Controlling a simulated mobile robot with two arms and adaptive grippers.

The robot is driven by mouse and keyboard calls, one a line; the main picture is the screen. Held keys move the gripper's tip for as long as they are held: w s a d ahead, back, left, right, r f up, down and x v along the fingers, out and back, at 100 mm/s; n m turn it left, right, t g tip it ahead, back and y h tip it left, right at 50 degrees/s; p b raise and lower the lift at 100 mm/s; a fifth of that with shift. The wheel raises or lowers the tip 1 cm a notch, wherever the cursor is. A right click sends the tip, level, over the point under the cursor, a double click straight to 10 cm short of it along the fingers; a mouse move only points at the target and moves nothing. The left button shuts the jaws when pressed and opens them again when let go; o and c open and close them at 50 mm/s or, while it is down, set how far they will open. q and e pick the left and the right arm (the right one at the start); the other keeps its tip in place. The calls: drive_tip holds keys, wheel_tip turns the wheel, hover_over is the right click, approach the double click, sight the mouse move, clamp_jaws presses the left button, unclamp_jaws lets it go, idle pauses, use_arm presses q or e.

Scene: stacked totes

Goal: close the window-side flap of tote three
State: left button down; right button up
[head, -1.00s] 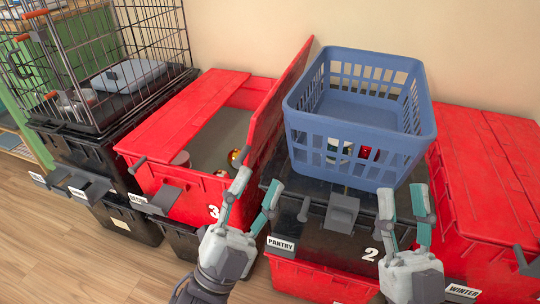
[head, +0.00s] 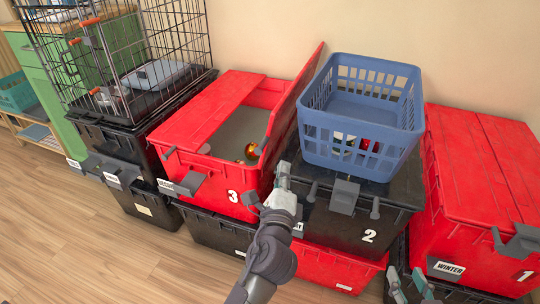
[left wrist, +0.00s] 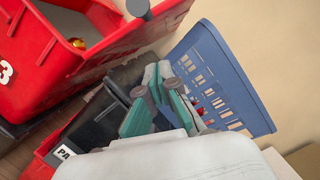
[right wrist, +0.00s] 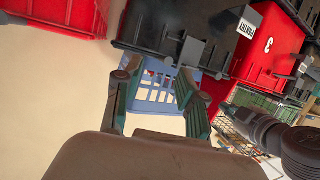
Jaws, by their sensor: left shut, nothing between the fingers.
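Tote three (head: 215,185) is the red tote marked 3; it also shows in the left wrist view (left wrist: 45,50). Its left flap (head: 200,115) lies flat over the left part of the top. Its right flap (head: 292,98) stands up, leaning right towards the black tote. The opening between them shows a grey interior and a small red and yellow item (head: 251,150). Which flap is window-side cannot be told. My left gripper (head: 284,170) is shut and empty, just right of tote three near the raised flap's base. My right gripper (head: 405,278) is open and empty, low at the right.
A blue basket (head: 350,150) stands on the black tote two (head: 335,225), right of the raised flap. A wire cage (head: 185,45) stands on black totes at the left. Red tote one (head: 480,215) is at the right. The wooden floor (head: 90,235) is clear at lower left.

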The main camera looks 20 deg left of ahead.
use_arm(q)
drive_tip(key=a, duration=0.1)
drive_tip(key=w+a+r, duration=0.1)
drive_tip(key=w+a, duration=0.1)
drive_tip(key=a, duration=0.1)
drive_tip(key=shift+w+a+r, duration=0.1)
drive_tip(key=shift+w+r, duration=0.1)
drive_tip(key=shift+r, duration=0.2)
use_arm(e)
drive_tip(key=shift+s+d+f, duration=0.1)
drive_tip(key=shift+s+f, duration=0.1)
drive_tip(key=shift+f, duration=0.15)
drive_tip(key=shift+g, duration=0.3)
